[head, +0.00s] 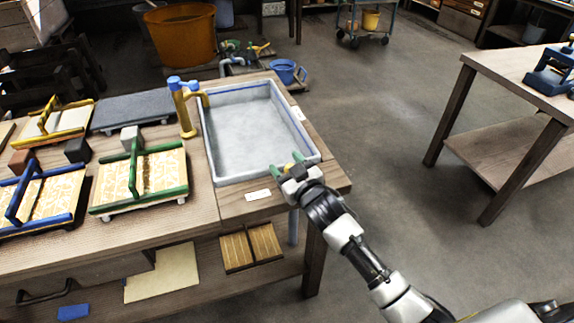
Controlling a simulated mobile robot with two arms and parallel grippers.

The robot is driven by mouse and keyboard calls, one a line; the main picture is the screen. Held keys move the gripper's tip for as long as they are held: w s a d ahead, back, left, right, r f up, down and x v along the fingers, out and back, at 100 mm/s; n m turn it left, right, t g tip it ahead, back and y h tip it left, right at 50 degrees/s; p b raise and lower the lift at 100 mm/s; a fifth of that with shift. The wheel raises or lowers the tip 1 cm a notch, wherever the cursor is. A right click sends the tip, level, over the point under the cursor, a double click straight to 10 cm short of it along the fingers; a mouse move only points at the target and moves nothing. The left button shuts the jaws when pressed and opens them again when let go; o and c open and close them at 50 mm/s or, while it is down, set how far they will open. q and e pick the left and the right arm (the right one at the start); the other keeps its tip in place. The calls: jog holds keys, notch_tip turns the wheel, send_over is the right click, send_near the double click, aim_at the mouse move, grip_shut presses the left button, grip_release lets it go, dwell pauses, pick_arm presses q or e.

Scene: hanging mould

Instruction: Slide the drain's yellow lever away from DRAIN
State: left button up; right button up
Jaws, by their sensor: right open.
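The drain's basin is a pale grey-blue sink (250,130) set into the right end of the wooden bench. My right gripper (285,163) reaches to the sink's front right corner, its green-tipped fingers open. A small bit of yellow, seemingly the drain lever (289,166), shows between or just behind the fingers; I cannot tell whether they touch it. Most of the lever and the drain fitting are hidden by the gripper. A small white label (258,195) lies on the bench front, its text too small to read. My left gripper is out of view.
A yellow tap (185,108) with blue handles stands left of the sink. Framed moulds with green (140,178) and blue (40,195) edges lie further left. Another white label (297,113) is on the right rim. Open floor lies right of the bench, before another table (520,75).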

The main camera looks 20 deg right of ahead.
jog(key=shift+c, duration=0.4)
grip_shut()
jog(key=d+p, duration=0.2)
jog(key=d, duration=0.4)
jog(key=shift+w+d, duration=0.15)
jog(key=shift+d, duration=0.1)
jog(key=shift+a, duration=0.1)
jog(key=shift+o, duration=0.4)
grip_release()
jog(key=shift+d, duration=0.2)
jog(key=shift+a, duration=0.1)
